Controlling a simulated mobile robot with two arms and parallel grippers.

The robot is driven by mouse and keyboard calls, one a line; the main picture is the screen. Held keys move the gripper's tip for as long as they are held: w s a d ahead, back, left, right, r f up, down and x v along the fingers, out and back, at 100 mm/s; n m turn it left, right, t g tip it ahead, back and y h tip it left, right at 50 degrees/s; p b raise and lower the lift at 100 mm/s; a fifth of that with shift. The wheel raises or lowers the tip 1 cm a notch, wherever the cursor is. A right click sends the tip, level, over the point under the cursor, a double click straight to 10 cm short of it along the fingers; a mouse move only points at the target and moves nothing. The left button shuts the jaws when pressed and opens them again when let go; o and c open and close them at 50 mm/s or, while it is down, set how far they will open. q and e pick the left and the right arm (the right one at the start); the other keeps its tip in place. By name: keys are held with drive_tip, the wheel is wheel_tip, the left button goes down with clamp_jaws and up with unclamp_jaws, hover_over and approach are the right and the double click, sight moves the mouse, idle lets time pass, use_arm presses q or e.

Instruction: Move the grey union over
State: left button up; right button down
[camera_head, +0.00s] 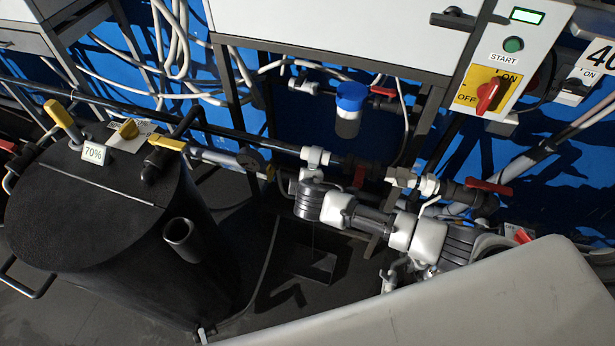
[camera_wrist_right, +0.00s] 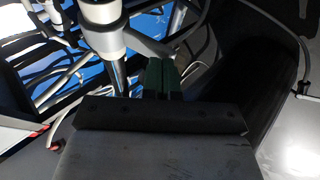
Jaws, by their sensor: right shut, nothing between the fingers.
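A light grey pipe fitting (camera_head: 314,157) sits on the dark horizontal pipe in the middle of the head view. A second pale fitting (camera_head: 402,178) is further right on the same line, near a red-handled valve (camera_head: 488,187). I cannot tell which of these is the grey union. In the right wrist view my right gripper (camera_wrist_right: 160,78) has its green fingers together with nothing between them. A pale cylindrical part (camera_wrist_right: 101,28) is up and left of the fingers, apart from them in the picture. My left gripper is not in view.
A black tank (camera_head: 90,215) with yellow handles and a 70% label stands at left. A blue-capped filter (camera_head: 350,100) hangs at the wall. A control box with a red switch (camera_head: 487,97) is at top right. Loose white cables hang behind the pipes.

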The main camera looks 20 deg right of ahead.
drive_tip(key=shift+w+d+f+b, duration=0.15)
drive_tip(key=shift+f+b, duration=0.25)
drive_tip(key=shift+f, duration=1.05)
